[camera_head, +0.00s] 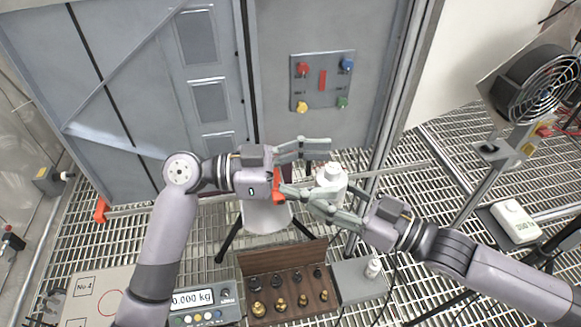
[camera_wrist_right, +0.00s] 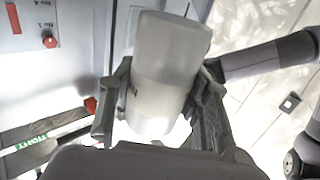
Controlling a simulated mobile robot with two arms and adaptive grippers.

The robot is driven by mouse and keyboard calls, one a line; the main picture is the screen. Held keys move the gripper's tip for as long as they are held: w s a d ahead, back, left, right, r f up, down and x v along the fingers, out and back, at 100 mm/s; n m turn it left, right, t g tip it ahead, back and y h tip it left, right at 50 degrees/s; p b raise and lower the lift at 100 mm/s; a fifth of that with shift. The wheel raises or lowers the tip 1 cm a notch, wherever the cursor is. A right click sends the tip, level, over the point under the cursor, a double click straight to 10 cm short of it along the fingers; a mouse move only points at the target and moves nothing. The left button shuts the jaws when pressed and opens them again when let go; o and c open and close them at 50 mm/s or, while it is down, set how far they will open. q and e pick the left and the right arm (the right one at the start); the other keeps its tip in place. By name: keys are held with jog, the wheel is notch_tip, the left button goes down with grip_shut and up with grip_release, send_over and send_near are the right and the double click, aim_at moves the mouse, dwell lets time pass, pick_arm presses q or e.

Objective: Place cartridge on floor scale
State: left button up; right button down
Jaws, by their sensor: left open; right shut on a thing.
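The white cartridge (camera_head: 332,176) is held upright-looking near the middle of the head view. My right gripper (camera_wrist_right: 160,100) is shut on it; in the right wrist view the cartridge (camera_wrist_right: 172,50) sits between both fingers, with a translucent upper part. My left gripper (camera_head: 322,170) is open close to the cartridge's left side; I cannot tell whether it touches. The scale's display unit (camera_head: 195,298) reads 0.000 kg at the bottom left. A pale plate with a red circle (camera_head: 88,290) lies beside it, partly behind my left arm.
A white round-topped stand (camera_head: 262,217) on dark legs is below the grippers. A button panel (camera_head: 322,80) is on the grey cabinet. A fan (camera_head: 545,85) is at right. Orange-ended rail (camera_head: 101,210) crosses at left.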

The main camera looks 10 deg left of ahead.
pick_arm(q)
jog(key=shift+w+d, duration=0.15)
jog(key=shift+d, duration=0.95)
pick_arm(e)
jog(key=shift+r, duration=0.2)
pick_arm(q)
jog(key=shift+c, duration=0.5)
jog(key=c, duration=0.9)
jog(key=shift+s+d, duration=0.1)
jog(key=shift+s, duration=0.15)
grip_shut()
pick_arm(e)
jog(key=shift+w, duration=0.15)
jog(key=shift+w+d, duration=0.1)
pick_arm(q)
jog(key=shift+r, duration=0.15)
pick_arm(e)
jog(key=c, duration=1.2)
grip_release()
pick_arm(q)
jog(key=shift+w, duration=0.15)
pick_arm(e)
jog(key=o, duration=0.4)
jog(key=shift+f, duration=0.15)
jog(key=shift+s, duration=0.2)
